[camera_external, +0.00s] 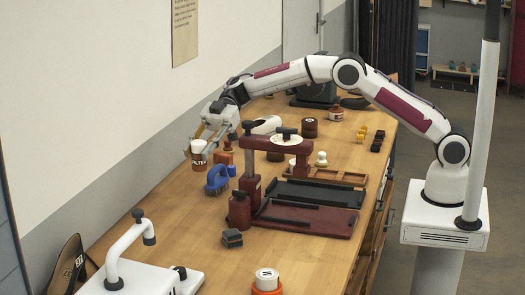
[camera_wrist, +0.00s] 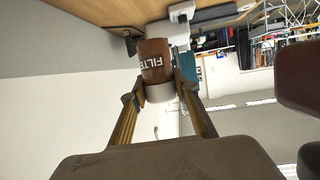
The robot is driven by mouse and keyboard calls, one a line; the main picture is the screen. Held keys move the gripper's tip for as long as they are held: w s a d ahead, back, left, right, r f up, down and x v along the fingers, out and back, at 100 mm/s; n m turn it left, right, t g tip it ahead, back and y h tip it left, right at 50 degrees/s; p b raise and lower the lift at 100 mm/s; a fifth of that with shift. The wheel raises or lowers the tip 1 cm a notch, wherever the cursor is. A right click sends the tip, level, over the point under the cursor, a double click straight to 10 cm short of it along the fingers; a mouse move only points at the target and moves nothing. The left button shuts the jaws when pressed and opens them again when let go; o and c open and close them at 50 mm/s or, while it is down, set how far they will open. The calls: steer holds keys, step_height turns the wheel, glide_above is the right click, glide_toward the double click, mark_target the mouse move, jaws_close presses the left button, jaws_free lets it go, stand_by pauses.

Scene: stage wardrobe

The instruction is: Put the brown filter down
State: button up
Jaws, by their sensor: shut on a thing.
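The brown filter (camera_external: 198,160) is a brown cylinder with white lettering and a pale end. My gripper (camera_external: 203,145) is shut on it near the wall side of the wooden table. In the wrist view the filter (camera_wrist: 154,62) sits between the two fingertips of my gripper (camera_wrist: 160,92), which grip its pale end. In the external view the filter looks upright, pale end up. I cannot tell whether its bottom touches the table.
A blue-handled brush (camera_external: 218,180) stands close by on the right, with an orange thing (camera_external: 223,158) behind it. A dark red press (camera_external: 250,180) stands farther right. The wooden table (camera_external: 190,215) is bare in front of the filter. The wall (camera_external: 110,130) is close on the left.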

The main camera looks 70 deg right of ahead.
step_height(320, 180, down, 12)
steer(key=shift+f, duration=0.2)
stand_by(0.5)
steer(key=shift+f, duration=2.2)
steer(key=shift+f, duration=0.2)
steer(key=o, duration=1.1)
steer(key=shift+r, duration=0.2)
steer(key=v, duration=1.2)
